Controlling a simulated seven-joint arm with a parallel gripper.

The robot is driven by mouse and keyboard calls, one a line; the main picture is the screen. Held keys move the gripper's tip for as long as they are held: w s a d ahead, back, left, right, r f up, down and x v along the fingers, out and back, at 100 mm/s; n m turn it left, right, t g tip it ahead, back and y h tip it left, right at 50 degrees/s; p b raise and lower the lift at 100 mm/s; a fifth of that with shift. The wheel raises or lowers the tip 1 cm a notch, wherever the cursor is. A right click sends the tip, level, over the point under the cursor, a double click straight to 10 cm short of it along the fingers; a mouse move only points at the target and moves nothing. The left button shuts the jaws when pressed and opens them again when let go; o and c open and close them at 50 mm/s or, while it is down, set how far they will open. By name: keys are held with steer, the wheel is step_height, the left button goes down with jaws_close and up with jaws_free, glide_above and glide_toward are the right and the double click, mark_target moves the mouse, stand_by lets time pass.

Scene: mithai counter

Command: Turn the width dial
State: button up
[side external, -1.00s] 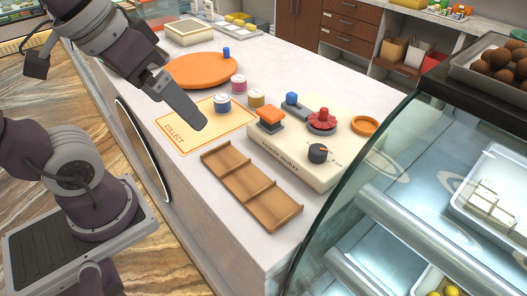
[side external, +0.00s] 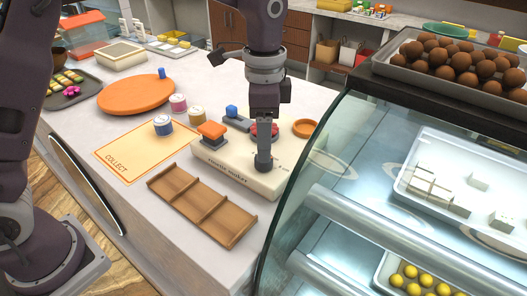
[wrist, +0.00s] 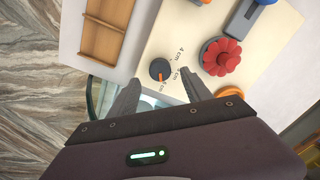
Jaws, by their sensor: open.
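The width dial (wrist: 159,69) is a dark round knob with an orange pointer mark on the cream machine (wrist: 181,26). Printed size marks in cm lie beside it in the wrist view. In the side view my gripper (side external: 263,164) is pointed down over the dial's corner of the machine (side external: 231,170) and hides the dial. In the wrist view my gripper (wrist: 160,95) is open, its two fingers apart on either side below the dial, with nothing between them. I cannot tell whether the fingers touch the dial.
A red flower-shaped knob (wrist: 221,57) sits close to the dial. An orange lever (side external: 212,131) and a blue-handled slider (side external: 232,112) are also on the machine. A wooden divided tray (side external: 203,205) lies in front. A curved glass display case (side external: 300,190) stands close at the right.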

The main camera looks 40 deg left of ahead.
step_height(320, 180, down, 4)
steer(key=shift+f, duration=0.1)
jaws_close()
steer(key=shift+n, duration=0.4)
steer(key=n, duration=0.5)
steer(key=shift+n, duration=0.4)
steer(key=n, duration=0.5)
steer(key=shift+n, duration=0.3)
